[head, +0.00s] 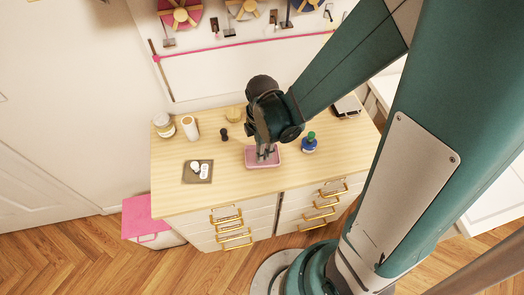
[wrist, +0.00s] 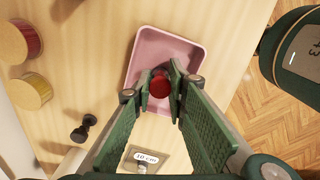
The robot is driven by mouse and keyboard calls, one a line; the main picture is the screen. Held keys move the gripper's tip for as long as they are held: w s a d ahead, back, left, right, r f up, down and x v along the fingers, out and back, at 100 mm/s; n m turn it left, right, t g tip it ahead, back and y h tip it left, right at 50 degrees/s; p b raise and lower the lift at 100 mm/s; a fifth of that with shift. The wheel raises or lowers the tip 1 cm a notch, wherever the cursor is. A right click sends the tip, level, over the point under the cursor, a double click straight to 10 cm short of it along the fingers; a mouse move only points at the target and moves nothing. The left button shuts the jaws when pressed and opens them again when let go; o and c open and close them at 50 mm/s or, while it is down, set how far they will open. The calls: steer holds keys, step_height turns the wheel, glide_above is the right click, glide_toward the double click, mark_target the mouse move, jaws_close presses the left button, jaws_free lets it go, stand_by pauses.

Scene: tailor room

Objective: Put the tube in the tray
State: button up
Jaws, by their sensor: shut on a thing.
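The pink tray (head: 249,161) lies on the wooden tabletop, near its front edge. In the wrist view the tray (wrist: 142,45) is just beyond my fingertips. My gripper (head: 262,155) points down over the tray, and its two green fingers are shut on the tube. In the wrist view the tube (wrist: 160,87) shows as a red round end between the fingertips (wrist: 161,84), over the tray's near part. The rest of the tube is hidden by the fingers. I cannot tell whether it touches the tray floor.
A blue bottle with a green cap (head: 309,145) stands right of the tray. A small black object (head: 223,133), a yellow round thing (head: 234,114), a white roll (head: 190,128) and a jar (head: 162,124) stand behind and left.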

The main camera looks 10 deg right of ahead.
steer(key=o, duration=0.6)
steer(key=shift+c, duration=0.2)
steer(key=shift+r, duration=0.2)
step_height(320, 180, up, 12)
steer(key=p, duration=0.2)
stand_by(0.4)
steer(key=shift+f, duration=0.1)
stand_by(0.6)
